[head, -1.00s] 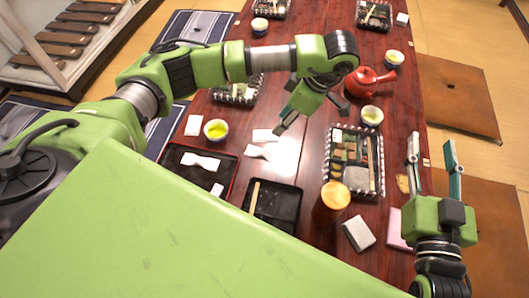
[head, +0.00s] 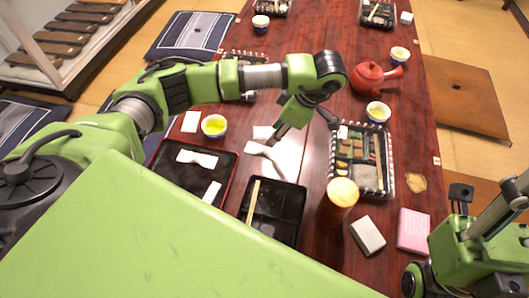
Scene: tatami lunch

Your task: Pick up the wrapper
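White twisted paper, which looks like a wrapper (head: 268,153), lies on the dark red table in the middle. A similar white piece (head: 197,158) lies on the black tray to its left, with a smaller one (head: 212,192) below it. I cannot tell for certain which is the task's wrapper. My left gripper (head: 303,131) is above the middle piece, fingers spread and empty, with one fingertip close to the paper's upper edge. Contact cannot be judged. My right gripper (head: 485,205) is at the right edge, partly cut off, and its fingers are unclear.
Tea cups (head: 214,126) and a red teapot (head: 372,78) stand farther back. A grey-white block (head: 367,236) and pink box (head: 413,230) lie at right.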

